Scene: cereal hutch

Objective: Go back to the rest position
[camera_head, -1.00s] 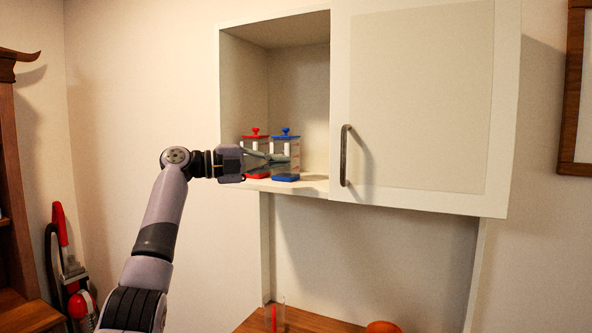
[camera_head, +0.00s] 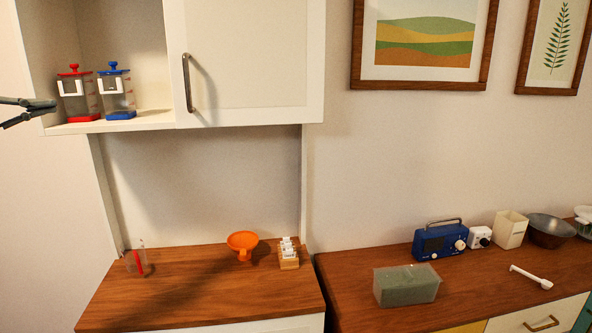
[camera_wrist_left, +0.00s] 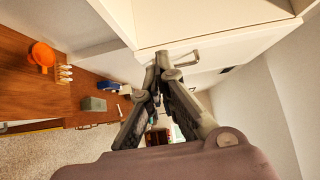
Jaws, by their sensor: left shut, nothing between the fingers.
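My left gripper (camera_head: 28,110) shows only by its fingers at the left edge of the head view, beside the open cabinet bay. It is shut and empty. In the left wrist view my left gripper (camera_wrist_left: 160,68) points at the underside and front of the wall cabinet. The red-lidded canister (camera_head: 79,101) and the blue-lidded canister (camera_head: 122,101) stand upright side by side on the cabinet shelf (camera_head: 155,120). The fingers end just left of the red one. My right gripper is not in view.
The cabinet's right door (camera_head: 250,60) is closed. On the wooden counter below stand a clear container (camera_head: 137,262), an orange funnel-like bowl (camera_head: 243,243) and a small rack (camera_head: 288,256). A blue radio (camera_head: 440,241) and a green block (camera_head: 407,286) are on the right counter.

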